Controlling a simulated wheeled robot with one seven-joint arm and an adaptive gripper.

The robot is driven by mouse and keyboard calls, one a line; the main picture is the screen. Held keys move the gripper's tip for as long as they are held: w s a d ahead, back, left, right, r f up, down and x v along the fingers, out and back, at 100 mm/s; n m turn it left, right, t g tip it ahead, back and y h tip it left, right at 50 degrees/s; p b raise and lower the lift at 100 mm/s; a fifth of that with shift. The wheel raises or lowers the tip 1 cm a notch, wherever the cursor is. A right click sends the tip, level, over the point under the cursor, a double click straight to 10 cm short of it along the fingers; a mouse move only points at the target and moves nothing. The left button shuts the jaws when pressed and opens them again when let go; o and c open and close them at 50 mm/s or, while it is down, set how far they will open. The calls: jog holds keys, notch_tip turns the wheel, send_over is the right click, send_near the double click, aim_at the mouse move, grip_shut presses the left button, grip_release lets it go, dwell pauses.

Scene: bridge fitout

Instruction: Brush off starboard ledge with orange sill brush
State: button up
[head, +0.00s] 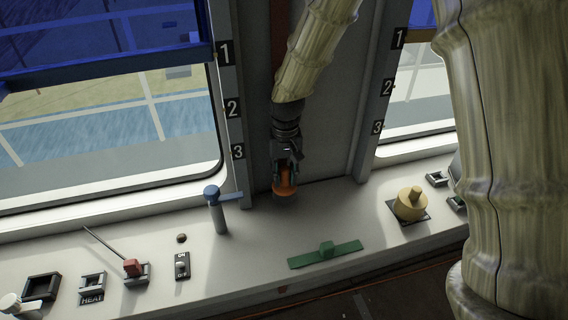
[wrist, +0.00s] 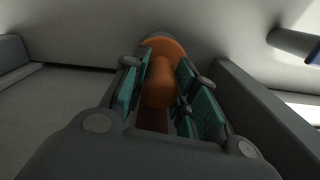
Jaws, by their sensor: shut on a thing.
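My gripper (head: 285,172) points down over the back of the light console ledge (head: 268,240), in front of the grey pillar between two windows. It is shut on the orange sill brush (head: 284,188). In the wrist view the brush's orange handle (wrist: 160,85) lies between the teal finger pads. The brush's underside is hidden, and I cannot tell whether it touches the ledge. Which part of the ledge is the starboard one is not marked in view. A small brown lump (head: 181,238) lies on the ledge to the left.
A blue-topped grey post (head: 217,210) stands left of my gripper. A yellow knob (head: 410,204) is to the right.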

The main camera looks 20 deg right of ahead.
notch_tip(320, 180, down, 2)
jog(key=shift+f+b, duration=0.2)
jog(key=shift+b, duration=0.4)
jog(key=shift+w+d+r, duration=0.1)
jog(key=shift+d, duration=0.25)
jog(key=shift+c, duration=0.5)
jog(key=shift+d+f, duration=0.2)
jog(key=shift+d, duration=0.2)
jog(key=shift+d+r+b, duration=0.1)
jog(key=shift+d+b, duration=0.35)
jog(key=shift+d, duration=0.7)
jog(key=shift+d+f+b, duration=0.15)
jog(key=shift+f+b, duration=0.1)
jog(key=shift+b, duration=0.2)
jog(key=shift+a+r, duration=0.25)
jog(key=shift+r, duration=0.2)
jog(key=shift+a+f+p, duration=0.1)
jog(key=shift+a+p, duration=0.2)
jog(key=shift+p, duration=0.05)
jog(key=shift+a+p, duration=0.55)
jog(key=shift+a, duration=1)
notch_tip(320, 180, up, 8)
jog(key=p, duration=0.6)
jog(key=shift+d, duration=0.1)
